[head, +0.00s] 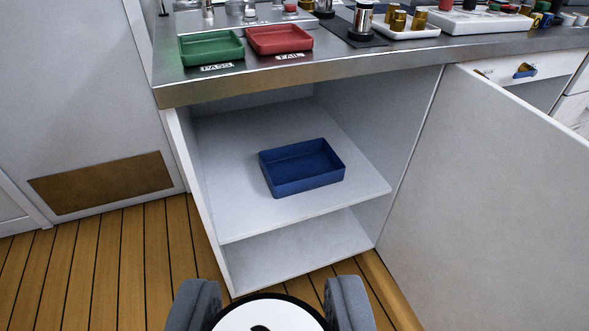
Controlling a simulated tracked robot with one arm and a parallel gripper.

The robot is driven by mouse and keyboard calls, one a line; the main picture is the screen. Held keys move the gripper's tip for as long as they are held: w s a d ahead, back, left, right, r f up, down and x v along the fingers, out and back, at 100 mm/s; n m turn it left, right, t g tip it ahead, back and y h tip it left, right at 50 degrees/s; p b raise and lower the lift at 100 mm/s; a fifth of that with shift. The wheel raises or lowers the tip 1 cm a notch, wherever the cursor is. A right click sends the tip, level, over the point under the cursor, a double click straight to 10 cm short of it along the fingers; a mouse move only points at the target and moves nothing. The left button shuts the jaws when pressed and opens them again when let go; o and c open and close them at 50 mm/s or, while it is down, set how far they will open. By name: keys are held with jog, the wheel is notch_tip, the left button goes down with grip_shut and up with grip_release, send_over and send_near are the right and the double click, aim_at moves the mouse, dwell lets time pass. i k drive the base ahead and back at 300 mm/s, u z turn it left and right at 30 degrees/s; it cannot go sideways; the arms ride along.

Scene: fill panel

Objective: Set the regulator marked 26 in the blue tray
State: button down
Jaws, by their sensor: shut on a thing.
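The blue tray (300,184) sits on the upper shelf of an open cabinet, in the middle of the head view. It looks empty. My gripper (270,308) is at the bottom edge of the view, shut on a round thing with a white face and dark rim (268,316). A dark mark shows on the white face but is cut off by the frame, so I cannot read its number. The held thing is in front of the cabinet and below the tray in the picture, apart from it.
The cabinet door (510,190) stands open on the right. A steel counter (350,66) overhangs the shelf (235,200). On it are a green PASS tray (211,58), a red FAIL tray (279,50) and several small parts. The wooden floor (130,270) is clear at left.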

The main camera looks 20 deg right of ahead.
aim_at(301, 172)
jog(key=i, duration=0.9)
jog(key=z, duration=0.05)
